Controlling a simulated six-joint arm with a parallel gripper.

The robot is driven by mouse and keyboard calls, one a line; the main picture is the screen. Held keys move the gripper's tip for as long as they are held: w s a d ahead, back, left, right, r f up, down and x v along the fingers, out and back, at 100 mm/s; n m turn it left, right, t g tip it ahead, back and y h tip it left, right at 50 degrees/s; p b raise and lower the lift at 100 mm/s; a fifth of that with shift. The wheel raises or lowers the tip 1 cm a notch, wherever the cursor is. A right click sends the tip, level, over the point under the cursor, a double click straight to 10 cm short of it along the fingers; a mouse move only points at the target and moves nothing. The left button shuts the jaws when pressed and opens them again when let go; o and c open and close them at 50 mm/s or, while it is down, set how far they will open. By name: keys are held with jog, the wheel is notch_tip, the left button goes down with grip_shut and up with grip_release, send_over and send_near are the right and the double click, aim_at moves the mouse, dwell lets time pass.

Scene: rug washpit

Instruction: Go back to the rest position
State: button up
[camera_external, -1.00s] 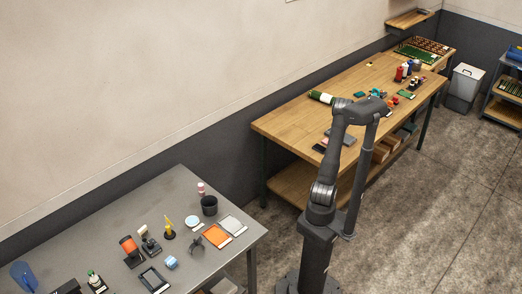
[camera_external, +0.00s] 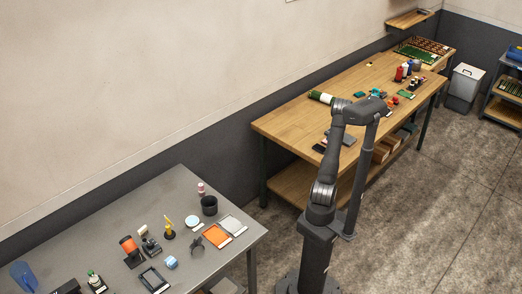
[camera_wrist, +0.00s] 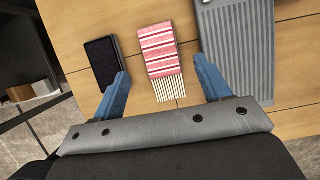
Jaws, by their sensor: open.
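My gripper (camera_wrist: 161,67) shows in the wrist view as two blue fingers spread wide apart, with nothing held between them. Beyond the fingertips, a small red-and-white striped rug piece (camera_wrist: 158,50) with pale fringe lies on the wooden bench, apart from both fingers. In the external view my dark arm stands folded in front of the wooden bench (camera_external: 285,125); its gripper cannot be made out there.
In the wrist view a dark flat block (camera_wrist: 102,60) lies left of the rug piece, and a grey ribbed board (camera_wrist: 237,45) lies right. A grey table (camera_external: 125,215) with several small items stands at the left. Open floor (camera_external: 440,190) lies right of my arm.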

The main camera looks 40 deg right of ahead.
jog(key=s+r, duration=0.6)
jog(key=s, duration=0.4)
jog(key=w+a+n+y, duration=0.1)
jog(key=w+a+n, duration=0.35)
jog(key=w, duration=0.75)
jog(key=w+a+n+y, duration=0.1)
jog(key=w+a, duration=0.6)
jog(key=w, duration=0.6)
jog(key=w+a+n+g, duration=0.1)
jog(key=w+a+n, duration=0.1)
jog(key=w+a, duration=0.7)
jog(key=w+a+n+y, duration=0.1)
jog(key=w+a+n, duration=0.2)
jog(key=w+a, duration=0.6)
jog(key=shift+a+g+y, duration=0.3)
jog(key=shift+a+g, duration=0.1)
jog(key=shift+a, duration=3)
jog(key=shift+w+r, duration=0.1)
